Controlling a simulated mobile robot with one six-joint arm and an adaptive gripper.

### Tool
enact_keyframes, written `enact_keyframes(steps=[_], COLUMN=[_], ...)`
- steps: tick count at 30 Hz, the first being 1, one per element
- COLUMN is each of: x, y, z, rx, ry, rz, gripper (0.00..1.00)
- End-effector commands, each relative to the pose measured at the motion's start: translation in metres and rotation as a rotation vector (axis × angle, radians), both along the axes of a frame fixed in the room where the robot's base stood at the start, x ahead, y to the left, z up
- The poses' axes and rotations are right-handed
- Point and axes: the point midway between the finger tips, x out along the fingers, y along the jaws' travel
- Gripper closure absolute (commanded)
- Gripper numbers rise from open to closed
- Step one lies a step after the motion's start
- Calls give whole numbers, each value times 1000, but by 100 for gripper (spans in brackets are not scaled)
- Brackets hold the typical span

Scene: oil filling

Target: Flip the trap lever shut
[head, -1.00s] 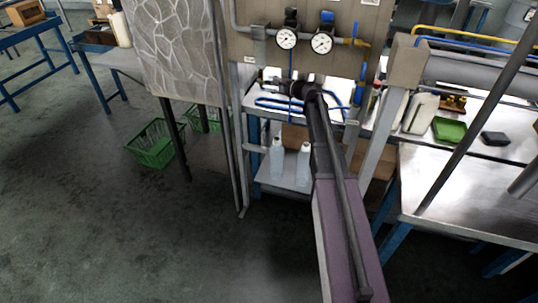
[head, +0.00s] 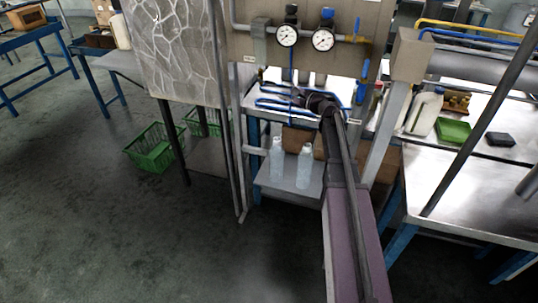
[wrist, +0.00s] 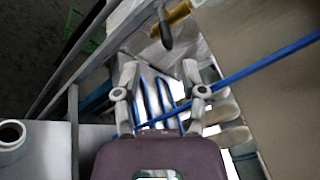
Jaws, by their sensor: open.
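In the wrist view a dark grey lever (wrist: 165,27) sticks out of a yellow-brass fitting (wrist: 177,17) at the top centre. It looks like the trap lever. It lies beyond my fingertips, apart from them. My gripper (wrist: 160,70) is open, with nothing between its two grey fingers. In the head view my gripper (head: 301,97) is small and dark, in front of the bench below the gauge panel. I cannot pick out the lever there.
A blue line (wrist: 265,62) crosses the wrist view near my right finger. In the head view the panel carries two gauges (head: 287,36) and a blue-handled valve (head: 365,68). Bottles (head: 304,165) stand on the lower shelf. Green crates (head: 152,147) sit at left. A metal table (head: 470,185) stands at right.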

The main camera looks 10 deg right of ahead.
Motion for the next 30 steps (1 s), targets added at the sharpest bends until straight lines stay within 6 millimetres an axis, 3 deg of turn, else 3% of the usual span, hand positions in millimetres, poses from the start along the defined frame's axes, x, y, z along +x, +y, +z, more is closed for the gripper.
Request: enact_keyframes(steps=[15, 30], x=[-60, -89], y=[-45, 18], z=[0, -22], rx=[0, -288], ry=[0, 27], rz=[-1, 147], gripper=[46, 46])
